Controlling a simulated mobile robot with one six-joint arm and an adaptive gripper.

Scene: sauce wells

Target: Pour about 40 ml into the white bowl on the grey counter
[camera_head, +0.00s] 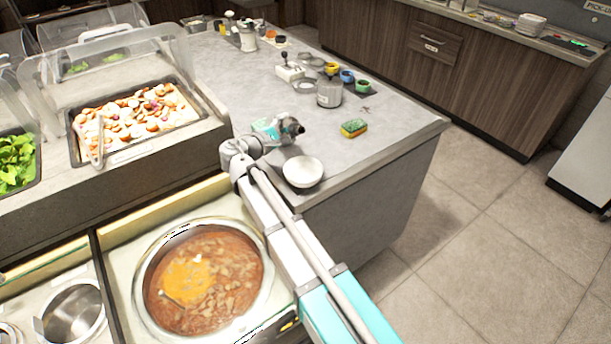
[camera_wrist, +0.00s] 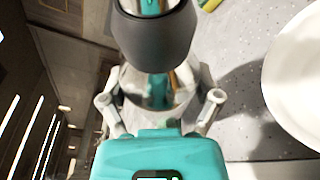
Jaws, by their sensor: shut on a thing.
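The white bowl (camera_head: 303,171) stands upright on the grey counter (camera_head: 400,122), near its front edge. It also shows, partly cut off, at the right of the wrist view (camera_wrist: 299,78). My gripper (camera_wrist: 160,98) is shut on a clear container with a dark grey collar (camera_wrist: 155,38). In the head view my gripper (camera_head: 284,129) is just behind and left of the bowl, apart from it. The container looks tilted in the head view. Its contents, and whether anything flows from it, cannot be told. The inside of the bowl looks plain white.
A yellow-green sponge (camera_head: 354,128) lies right of my gripper. A clear jar (camera_head: 329,93) and small coloured cups (camera_head: 347,76) stand farther back. A soup pot (camera_head: 205,280) is at the front left, below a food tray (camera_head: 140,152). The counter's right part is clear.

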